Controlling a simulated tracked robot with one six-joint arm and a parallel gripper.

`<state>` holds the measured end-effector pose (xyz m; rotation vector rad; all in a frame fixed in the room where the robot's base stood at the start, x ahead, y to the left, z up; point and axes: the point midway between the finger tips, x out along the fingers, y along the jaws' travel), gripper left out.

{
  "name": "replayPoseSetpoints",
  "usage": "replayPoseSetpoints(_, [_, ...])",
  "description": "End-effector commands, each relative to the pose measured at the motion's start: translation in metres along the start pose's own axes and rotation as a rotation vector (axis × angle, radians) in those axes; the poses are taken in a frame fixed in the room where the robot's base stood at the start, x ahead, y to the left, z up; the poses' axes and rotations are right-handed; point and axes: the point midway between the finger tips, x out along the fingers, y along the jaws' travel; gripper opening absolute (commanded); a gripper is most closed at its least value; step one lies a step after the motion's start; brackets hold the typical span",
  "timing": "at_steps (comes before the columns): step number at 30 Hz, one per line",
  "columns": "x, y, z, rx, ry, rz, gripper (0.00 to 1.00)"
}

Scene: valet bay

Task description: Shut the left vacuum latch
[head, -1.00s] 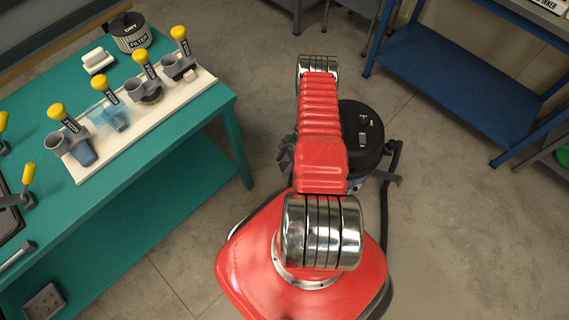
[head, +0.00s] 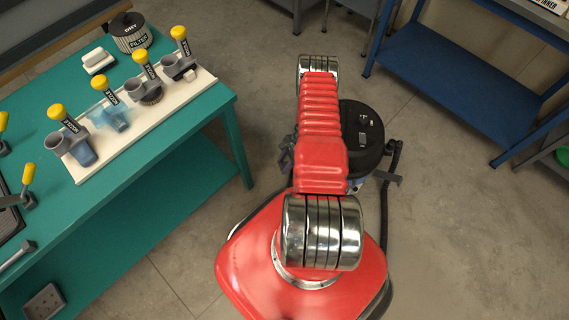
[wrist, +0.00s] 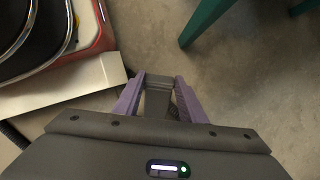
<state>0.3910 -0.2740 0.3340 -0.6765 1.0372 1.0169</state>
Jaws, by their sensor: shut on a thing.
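The vacuum (head: 362,150) stands on the floor beyond my red arm in the head view. It has a round black lid, and my arm covers its left part. Whether the latch lies against the drum cannot be seen.
A teal bench (head: 213,105) stands on the left with a white board (head: 95,160) of yellow-handled nozzles. A blue shelf (head: 450,85) stands at the back right. A black hose (head: 388,205) runs along the vacuum's right side. The floor at the right is clear.

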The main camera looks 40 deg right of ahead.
Motion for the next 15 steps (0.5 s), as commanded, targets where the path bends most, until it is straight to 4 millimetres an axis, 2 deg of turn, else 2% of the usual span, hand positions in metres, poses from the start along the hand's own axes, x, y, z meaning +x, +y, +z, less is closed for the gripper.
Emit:
replayPoseSetpoints(8, [-0.011, -0.001, -0.003, 0.001, 0.005, -0.005, 0.00])
replayPoseSetpoints(15, [-0.029, -0.002, -0.011, 0.001, 0.006, -0.006, 0.00])
